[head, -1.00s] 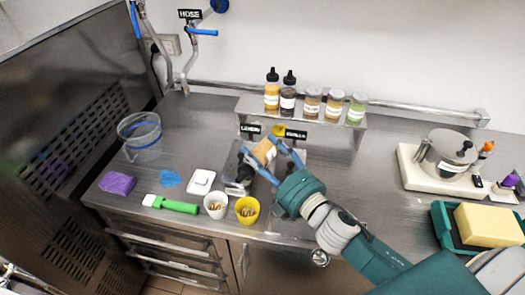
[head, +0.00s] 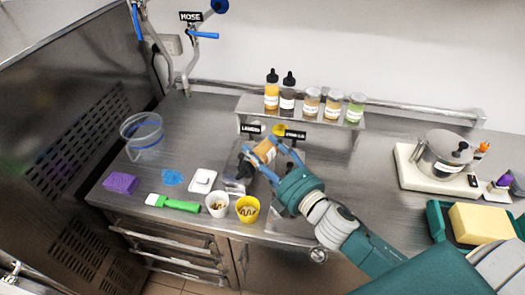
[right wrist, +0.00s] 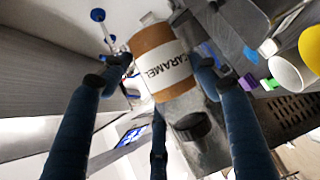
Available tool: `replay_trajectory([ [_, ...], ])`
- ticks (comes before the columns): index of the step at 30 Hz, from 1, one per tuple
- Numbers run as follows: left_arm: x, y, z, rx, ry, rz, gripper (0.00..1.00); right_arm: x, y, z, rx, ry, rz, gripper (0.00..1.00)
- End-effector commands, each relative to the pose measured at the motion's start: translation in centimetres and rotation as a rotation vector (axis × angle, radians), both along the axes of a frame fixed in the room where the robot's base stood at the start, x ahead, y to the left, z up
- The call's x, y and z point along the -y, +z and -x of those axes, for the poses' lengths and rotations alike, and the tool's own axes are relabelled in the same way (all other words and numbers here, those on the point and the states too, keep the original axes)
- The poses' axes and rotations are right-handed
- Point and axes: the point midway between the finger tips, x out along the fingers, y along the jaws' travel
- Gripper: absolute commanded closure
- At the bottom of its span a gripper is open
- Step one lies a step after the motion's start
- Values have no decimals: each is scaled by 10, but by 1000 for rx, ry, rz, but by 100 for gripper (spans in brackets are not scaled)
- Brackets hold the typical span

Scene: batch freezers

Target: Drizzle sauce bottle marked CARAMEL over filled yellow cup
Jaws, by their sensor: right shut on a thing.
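My right gripper (head: 266,153) is shut on the sauce bottle marked CARAMEL (right wrist: 165,68). The bottle is brown with a white label and a black cap (right wrist: 192,125), and it is tilted. In the head view the held bottle (head: 264,151) is above the counter, behind and a little right of the yellow cup. The yellow cup (head: 250,217) stands upright near the counter's front edge, with brown and pale contents showing inside. It also shows at the right edge of the right wrist view (right wrist: 312,48). My left gripper is not in view.
A white cup (head: 216,210) stands just left of the yellow cup. A green-handled brush (head: 178,205), white scale-like block (head: 202,180) and purple sponge (head: 120,184) lie further left. A shelf (head: 300,117) behind holds several bottles.

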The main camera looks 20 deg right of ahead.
Motion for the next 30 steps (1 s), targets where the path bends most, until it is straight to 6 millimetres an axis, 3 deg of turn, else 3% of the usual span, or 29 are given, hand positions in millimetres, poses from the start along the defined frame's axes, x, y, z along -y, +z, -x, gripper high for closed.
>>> replay_trajectory([
  [18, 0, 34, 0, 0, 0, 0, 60, 0, 12, 0, -64, 1, -95, 66],
  [30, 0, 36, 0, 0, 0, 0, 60, 0, 25, 0, -177, 2, -255, 66],
])
